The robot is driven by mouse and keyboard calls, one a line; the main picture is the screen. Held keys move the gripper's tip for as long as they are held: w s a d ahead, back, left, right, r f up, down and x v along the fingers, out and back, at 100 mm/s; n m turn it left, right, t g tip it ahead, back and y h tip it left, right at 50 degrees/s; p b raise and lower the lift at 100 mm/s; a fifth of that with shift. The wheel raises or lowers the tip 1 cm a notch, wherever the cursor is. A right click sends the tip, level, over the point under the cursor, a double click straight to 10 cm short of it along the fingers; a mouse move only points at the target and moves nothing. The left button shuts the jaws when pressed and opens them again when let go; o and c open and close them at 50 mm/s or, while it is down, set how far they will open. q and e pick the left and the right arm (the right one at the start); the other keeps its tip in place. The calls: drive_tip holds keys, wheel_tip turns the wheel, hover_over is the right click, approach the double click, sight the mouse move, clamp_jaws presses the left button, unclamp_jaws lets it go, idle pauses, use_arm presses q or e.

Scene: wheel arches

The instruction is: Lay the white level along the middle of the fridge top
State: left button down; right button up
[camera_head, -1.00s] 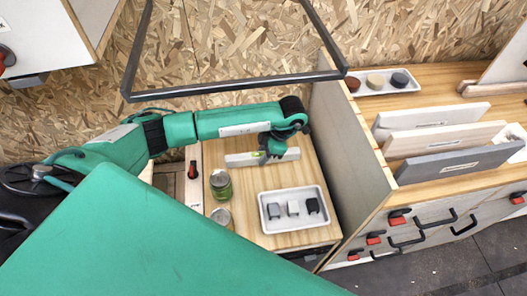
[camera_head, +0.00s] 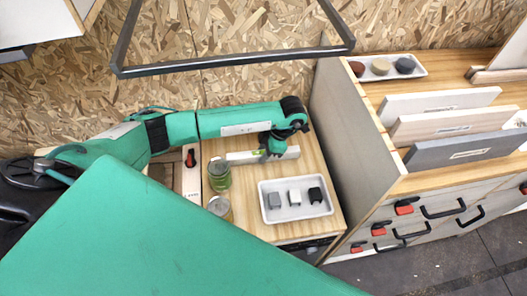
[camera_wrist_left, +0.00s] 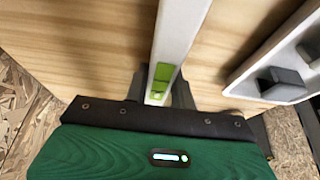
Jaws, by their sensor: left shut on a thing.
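The white level (camera_head: 243,157) is a long pale bar with a green vial window. It lies left to right across the pale wooden fridge top (camera_head: 262,222), behind the tray. My right gripper is not in view.
A white tray (camera_head: 275,216) with several small blocks sits in front of the level. Two jars, one green-filled (camera_head: 219,177) and one amber (camera_head: 220,207), stand at the left. A tall panel (camera_head: 350,140) bounds the right side. A dark-framed bar (camera_head: 235,64) hangs behind.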

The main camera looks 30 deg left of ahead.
use_arm(q)
drive_tip(key=c, duration=1.1)
unclamp_jaws()
drive_tip(key=v, duration=1.3)
drive_tip(key=shift+w+d+r, duration=0.15)
drive_tip(key=shift+r, duration=0.2)
